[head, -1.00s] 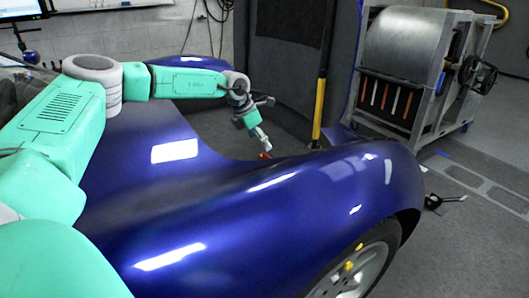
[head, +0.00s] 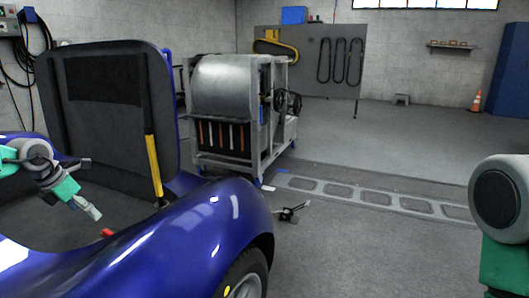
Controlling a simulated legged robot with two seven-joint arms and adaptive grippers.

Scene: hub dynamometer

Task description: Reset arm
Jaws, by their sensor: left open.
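My left arm comes in from the left edge, and its left gripper (head: 90,207) hangs tilted downward over the blue car body (head: 165,255). The gripper is open and nothing shows between its fingers. A small red object (head: 107,233) lies just below and to the right of the fingertips, apart from them. Part of my right arm (head: 502,205) shows at the right edge; its gripper is out of view.
A dark upright panel (head: 110,100) with a yellow strip (head: 154,165) stands behind the left gripper. A metal-framed drum machine (head: 225,85) stands beyond the car. A small black tool (head: 292,213) lies on the floor. The floor at centre right is open.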

